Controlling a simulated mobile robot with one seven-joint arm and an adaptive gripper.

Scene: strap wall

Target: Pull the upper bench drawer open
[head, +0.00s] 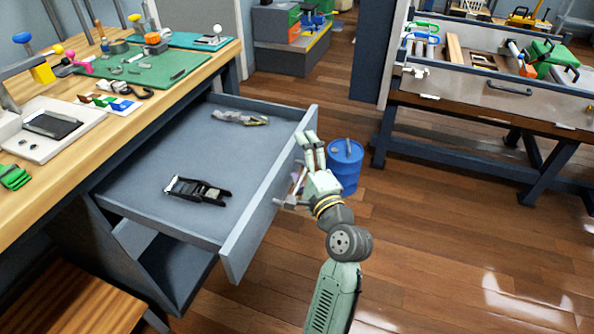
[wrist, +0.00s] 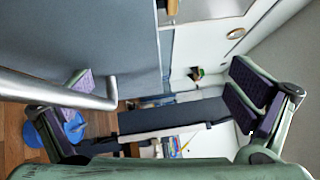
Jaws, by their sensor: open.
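The upper bench drawer (head: 165,150) stands well out from under the wooden bench in the head view, its grey inside exposed. Its front panel (head: 262,205) faces right and carries a metal bar handle (head: 287,203). My gripper (head: 309,150) is just outside this panel, beside the handle, with its fingers apart. In the wrist view the handle (wrist: 60,92) crosses from the left and bends toward the grey panel (wrist: 90,40). It passes in front of one finger of my open gripper (wrist: 160,95). I cannot tell whether they touch.
A black buckle-like tool (head: 198,191) and a small metal tool (head: 240,118) lie in the drawer. A blue drum (head: 345,168) stands close behind my gripper. The bench top (head: 190,85) holds trays and tools. Wooden floor (head: 450,240) is clear to the right.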

